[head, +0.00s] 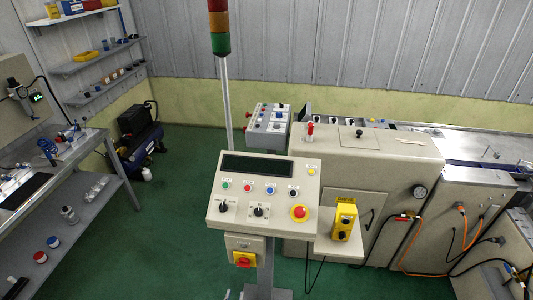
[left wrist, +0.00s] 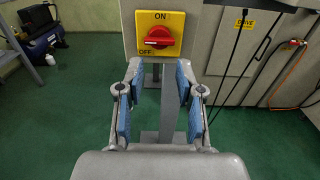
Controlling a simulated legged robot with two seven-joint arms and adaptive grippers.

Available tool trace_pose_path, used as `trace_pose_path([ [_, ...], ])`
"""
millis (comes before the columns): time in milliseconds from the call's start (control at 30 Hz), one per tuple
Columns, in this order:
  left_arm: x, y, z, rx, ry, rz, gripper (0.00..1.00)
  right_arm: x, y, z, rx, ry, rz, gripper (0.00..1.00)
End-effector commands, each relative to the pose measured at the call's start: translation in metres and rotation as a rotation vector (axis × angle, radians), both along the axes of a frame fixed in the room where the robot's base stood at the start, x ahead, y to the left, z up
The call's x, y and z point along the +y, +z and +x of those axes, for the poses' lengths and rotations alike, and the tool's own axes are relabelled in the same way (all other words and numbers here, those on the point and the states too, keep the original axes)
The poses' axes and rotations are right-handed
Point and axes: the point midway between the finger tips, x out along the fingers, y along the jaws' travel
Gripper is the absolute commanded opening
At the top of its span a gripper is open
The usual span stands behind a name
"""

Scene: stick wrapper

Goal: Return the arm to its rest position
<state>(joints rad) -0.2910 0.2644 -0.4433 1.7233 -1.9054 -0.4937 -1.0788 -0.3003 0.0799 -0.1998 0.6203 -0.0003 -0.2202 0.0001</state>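My left gripper (left wrist: 160,75) shows in the left wrist view with its two blue-padded fingers spread apart and nothing between them. A red rotary knob (left wrist: 154,40) on a yellow ON/OFF plate (left wrist: 174,18) is just ahead of the fingertips, above them in the picture. The fingers look apart from the knob, which lies roughly level. In the head view the same red knob (head: 244,262) is on the box under the control panel (head: 264,195). I cannot clearly make out the left gripper in the head view. My right gripper is in neither view.
The panel stands on a grey pedestal (head: 265,275). A yellow button box (head: 344,219) and beige machine housings (head: 365,165) stand to the right. A workbench (head: 85,155) is on the left. Green floor (head: 165,235) is open between bench and panel.

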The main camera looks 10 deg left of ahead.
Motion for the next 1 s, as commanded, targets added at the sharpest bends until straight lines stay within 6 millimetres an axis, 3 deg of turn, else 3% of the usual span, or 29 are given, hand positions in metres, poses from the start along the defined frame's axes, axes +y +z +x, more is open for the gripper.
trace_pose_path([
  [67,0.001,-0.004,0.000,0.010,0.003,-0.011,0.36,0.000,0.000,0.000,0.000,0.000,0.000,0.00],
  [167,0.009,-0.029,-0.003,0.077,0.026,-0.087,0.36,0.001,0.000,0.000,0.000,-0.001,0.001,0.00],
  [267,0.025,-0.084,-0.014,0.221,0.097,-0.270,0.36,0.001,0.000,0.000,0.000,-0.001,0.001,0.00],
  [367,0.046,-0.157,-0.040,0.401,0.233,-0.538,0.36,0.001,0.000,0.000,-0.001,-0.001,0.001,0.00],
  [500,0.071,-0.255,-0.103,0.612,0.525,-0.964,0.36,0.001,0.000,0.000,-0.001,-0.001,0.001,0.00],
  [567,0.078,-0.292,-0.138,0.672,0.683,-1.152,0.36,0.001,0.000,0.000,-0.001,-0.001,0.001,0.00],
  [700,0.087,-0.362,-0.231,0.708,1.131,-1.586,0.36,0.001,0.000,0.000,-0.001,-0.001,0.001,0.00],
  [800,0.086,-0.393,-0.295,0.626,1.468,-1.849,0.36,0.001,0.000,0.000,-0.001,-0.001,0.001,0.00],
  [900,0.083,-0.410,-0.347,0.486,1.751,-2.035,0.36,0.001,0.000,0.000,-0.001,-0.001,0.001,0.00],
  [1000,0.079,-0.418,-0.379,0.351,1.938,-2.143,0.36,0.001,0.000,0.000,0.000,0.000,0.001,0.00],
])
